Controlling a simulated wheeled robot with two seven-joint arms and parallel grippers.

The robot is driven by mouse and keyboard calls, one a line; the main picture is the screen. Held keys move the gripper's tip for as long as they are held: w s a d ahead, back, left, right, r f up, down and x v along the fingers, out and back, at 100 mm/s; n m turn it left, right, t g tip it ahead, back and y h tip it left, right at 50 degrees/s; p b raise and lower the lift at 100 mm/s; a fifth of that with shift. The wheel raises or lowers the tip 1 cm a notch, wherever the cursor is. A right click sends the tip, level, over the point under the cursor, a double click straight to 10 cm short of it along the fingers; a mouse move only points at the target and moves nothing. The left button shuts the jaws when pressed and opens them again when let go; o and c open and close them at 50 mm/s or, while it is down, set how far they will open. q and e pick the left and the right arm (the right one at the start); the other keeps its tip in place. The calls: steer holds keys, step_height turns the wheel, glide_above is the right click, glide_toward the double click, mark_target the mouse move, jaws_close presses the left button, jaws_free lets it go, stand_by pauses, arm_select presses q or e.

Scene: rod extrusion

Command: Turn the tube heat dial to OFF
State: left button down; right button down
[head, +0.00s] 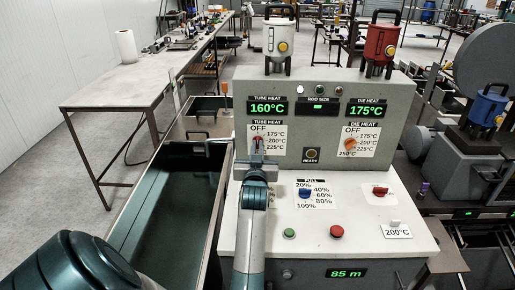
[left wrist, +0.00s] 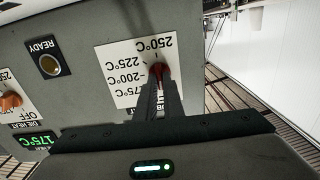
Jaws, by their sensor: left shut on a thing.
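My left gripper (head: 257,152) reaches up from below and is shut on the dial. In the left wrist view, upside down, the red dial (left wrist: 158,70) sits between the fingertips (left wrist: 160,82), below the 250°C mark. The fingers partly cover it, so I cannot tell its pointer's setting. My right gripper is not in view.
The orange die heat dial (head: 350,144) is to the right, under a display (head: 366,108) reading 175°C. The READY button (head: 311,155) lies between. Below, the console has a PULL dial (head: 304,193), green button (head: 289,233) and red button (head: 337,231). A trough (head: 165,205) lies left.

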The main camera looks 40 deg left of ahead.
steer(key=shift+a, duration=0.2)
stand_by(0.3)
arm_select(q)
steer(key=c, duration=1.9)
jaws_free()
steer(key=shift+o, duration=0.2)
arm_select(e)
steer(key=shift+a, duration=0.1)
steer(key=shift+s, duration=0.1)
